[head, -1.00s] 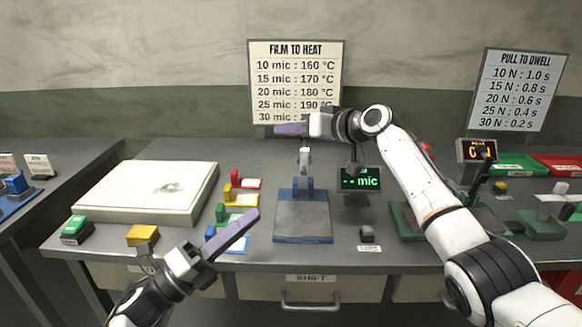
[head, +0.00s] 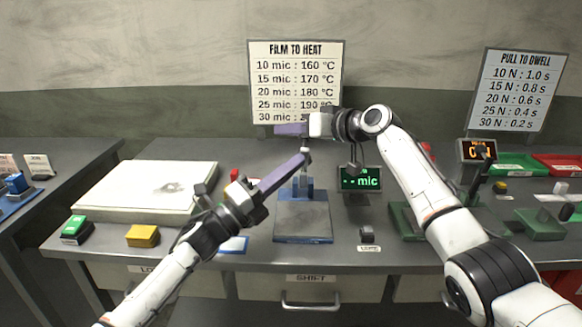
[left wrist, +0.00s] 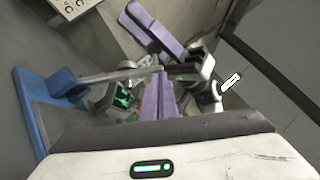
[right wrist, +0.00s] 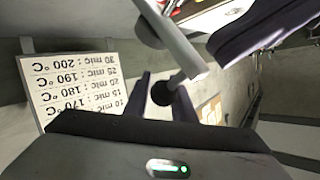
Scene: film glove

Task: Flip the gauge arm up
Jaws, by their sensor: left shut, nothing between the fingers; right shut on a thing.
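The gauge has a blue base (head: 303,239) with a grey plate on the table. Its grey gauge arm (head: 303,183) stands about upright from the blue post; it also shows in the left wrist view (left wrist: 115,74). My right gripper (head: 280,130) is above the post. In the right wrist view a dark knob (right wrist: 163,93) on a grey rod shows between its purple fingers, and it is shut on this. My left gripper (head: 303,158) is shut and empty, its purple fingertips close beside the arm's upper part. Whether they touch it is unclear.
A white slab (head: 140,190) lies left. The chart board (head: 296,75) stands behind.

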